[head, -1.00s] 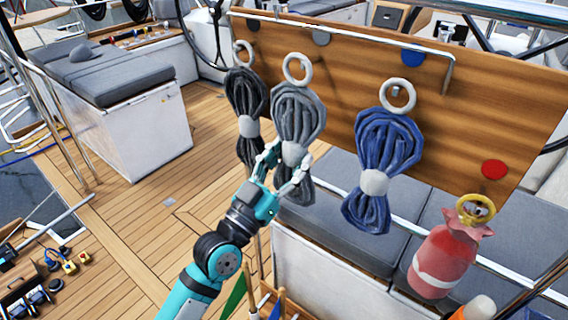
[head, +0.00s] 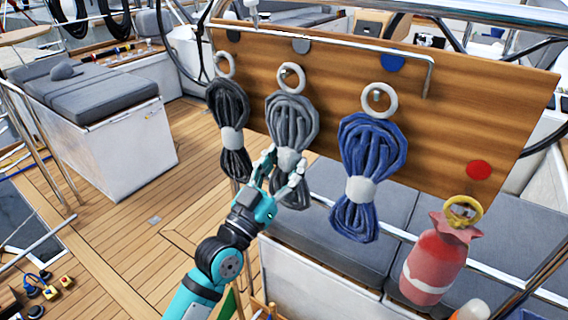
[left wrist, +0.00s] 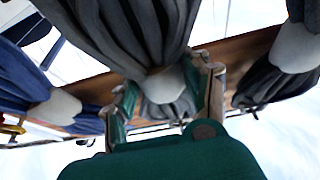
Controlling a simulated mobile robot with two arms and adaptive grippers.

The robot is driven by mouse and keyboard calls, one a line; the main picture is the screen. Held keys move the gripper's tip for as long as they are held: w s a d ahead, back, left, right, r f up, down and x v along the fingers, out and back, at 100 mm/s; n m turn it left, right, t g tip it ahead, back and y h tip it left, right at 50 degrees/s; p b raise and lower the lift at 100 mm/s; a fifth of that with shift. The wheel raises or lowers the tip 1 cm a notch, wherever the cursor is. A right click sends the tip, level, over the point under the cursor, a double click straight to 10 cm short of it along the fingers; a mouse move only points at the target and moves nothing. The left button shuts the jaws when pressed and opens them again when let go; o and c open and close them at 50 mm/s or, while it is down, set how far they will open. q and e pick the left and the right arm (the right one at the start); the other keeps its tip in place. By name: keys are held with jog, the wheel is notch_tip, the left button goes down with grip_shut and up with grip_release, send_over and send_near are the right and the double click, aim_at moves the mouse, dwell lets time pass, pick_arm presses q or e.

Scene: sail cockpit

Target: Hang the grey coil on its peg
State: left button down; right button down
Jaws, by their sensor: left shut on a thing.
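The grey coil (head: 291,122) hangs upright in front of the wooden board (head: 480,115), below the grey dot (head: 301,45). Its white ring (head: 291,77) is at the board; whether the peg passes through it I cannot tell. My left gripper (head: 277,172) is shut on the grey coil at its white middle band, which also shows in the left wrist view (left wrist: 163,84) between the fingers. My right gripper is not in view.
A black coil (head: 229,110) hangs close on the left, and a blue coil (head: 368,150) on the right. A red fender (head: 437,262) hangs at the lower right under the red dot (head: 479,170). A metal rail (head: 350,46) runs along the board's top. Grey seats (head: 365,200) lie below.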

pick_arm(q)
jog(key=shift+r, duration=0.1)
dwell(0.3)
jog(key=c, duration=0.5)
grip_release()
